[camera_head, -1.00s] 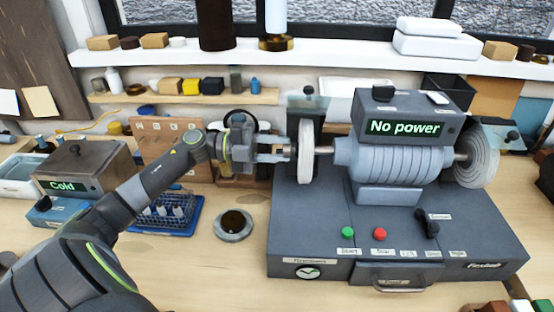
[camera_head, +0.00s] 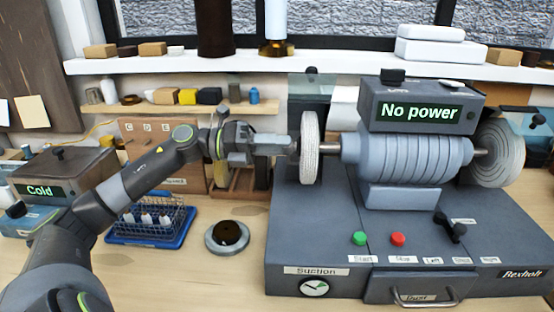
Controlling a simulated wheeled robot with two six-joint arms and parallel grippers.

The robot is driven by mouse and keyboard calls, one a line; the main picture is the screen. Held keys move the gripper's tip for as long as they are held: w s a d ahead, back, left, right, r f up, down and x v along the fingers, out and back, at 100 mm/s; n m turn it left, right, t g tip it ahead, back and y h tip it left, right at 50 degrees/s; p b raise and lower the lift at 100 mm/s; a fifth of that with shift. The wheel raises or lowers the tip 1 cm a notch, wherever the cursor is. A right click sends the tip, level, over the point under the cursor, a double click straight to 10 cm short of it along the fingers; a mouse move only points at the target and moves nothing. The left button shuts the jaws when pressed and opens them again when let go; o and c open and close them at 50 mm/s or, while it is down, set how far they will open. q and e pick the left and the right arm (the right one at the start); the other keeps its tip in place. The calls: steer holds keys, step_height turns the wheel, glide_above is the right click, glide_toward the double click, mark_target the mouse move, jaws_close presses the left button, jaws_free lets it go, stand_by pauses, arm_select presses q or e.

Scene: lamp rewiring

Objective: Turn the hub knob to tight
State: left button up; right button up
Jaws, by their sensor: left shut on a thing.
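The grey buffing machine stands on the bench with a pale wheel (camera_head: 310,147) on its left shaft and a larger layered wheel (camera_head: 498,153) on its right. My left gripper (camera_head: 289,145) reaches in from the left, level with the left wheel's centre. It is shut on a small part at that wheel's outer side, most likely the hub knob. The fingers hide this part, so its shape and turn cannot be told. The display (camera_head: 420,112) on top reads "No power". My right gripper is not in view.
The machine's base (camera_head: 330,240) carries a green button (camera_head: 359,238), a red button (camera_head: 397,239) and a black lever (camera_head: 450,227). A dark round dish (camera_head: 228,236) and a blue tray (camera_head: 150,238) lie left of it. A box (camera_head: 62,172) reads "Cold".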

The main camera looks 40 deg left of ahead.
arm_select(q)
steer(key=shift+f+m+b, duration=0.15)
steer(key=shift+m+b, duration=0.8)
steer(key=shift+m, duration=0.05)
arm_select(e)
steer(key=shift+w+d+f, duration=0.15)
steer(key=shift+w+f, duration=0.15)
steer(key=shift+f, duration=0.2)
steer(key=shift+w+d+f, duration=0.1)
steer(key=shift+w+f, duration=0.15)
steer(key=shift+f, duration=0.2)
arm_select(q)
steer(key=o, duration=1)
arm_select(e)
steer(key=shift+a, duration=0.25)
